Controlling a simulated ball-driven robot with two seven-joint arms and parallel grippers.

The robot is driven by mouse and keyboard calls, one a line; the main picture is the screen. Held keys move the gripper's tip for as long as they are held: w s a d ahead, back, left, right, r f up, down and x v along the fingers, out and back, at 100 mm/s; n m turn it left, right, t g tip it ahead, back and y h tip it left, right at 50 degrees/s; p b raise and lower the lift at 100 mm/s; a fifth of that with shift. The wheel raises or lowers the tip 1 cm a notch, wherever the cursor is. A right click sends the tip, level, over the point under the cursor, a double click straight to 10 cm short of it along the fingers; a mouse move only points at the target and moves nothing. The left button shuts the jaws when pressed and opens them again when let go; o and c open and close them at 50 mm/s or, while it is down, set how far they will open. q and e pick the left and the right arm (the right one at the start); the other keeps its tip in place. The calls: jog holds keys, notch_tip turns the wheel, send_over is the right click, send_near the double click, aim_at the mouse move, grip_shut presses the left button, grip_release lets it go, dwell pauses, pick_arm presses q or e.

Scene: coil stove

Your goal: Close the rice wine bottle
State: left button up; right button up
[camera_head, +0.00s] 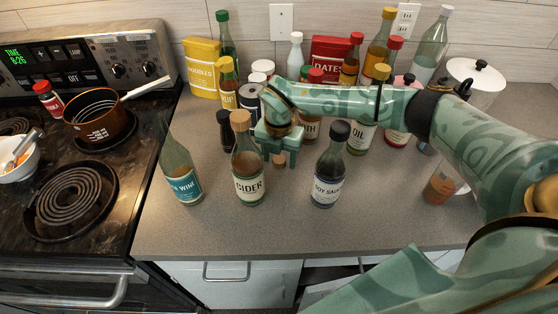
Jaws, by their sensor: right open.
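The rice wine bottle (181,170) stands upright on the counter near the stove, its label partly readable and its neck top showing no cap. My right gripper (279,154) is open and points down, to the right of the cider bottle (248,170). A small tan piece, perhaps a stopper (279,160), shows between or just behind its fingertips. I cannot tell whether it touches them. My left gripper is not in view.
The soy sauce bottle (328,170) stands to the right of my right gripper. Several bottles, cans and boxes crowd the back of the counter (220,230), whose front strip is clear. A coil stove (70,200) with a copper pan (100,122) is at the left.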

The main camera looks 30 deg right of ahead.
aim_at(279, 159)
jog(key=shift+r, duration=0.1)
jog(key=c, duration=1)
jog(key=shift+r, duration=0.1)
notch_tip(279, 159, up, 10)
jog(key=shift+f+p, duration=0.1)
jog(key=shift+p, duration=0.7)
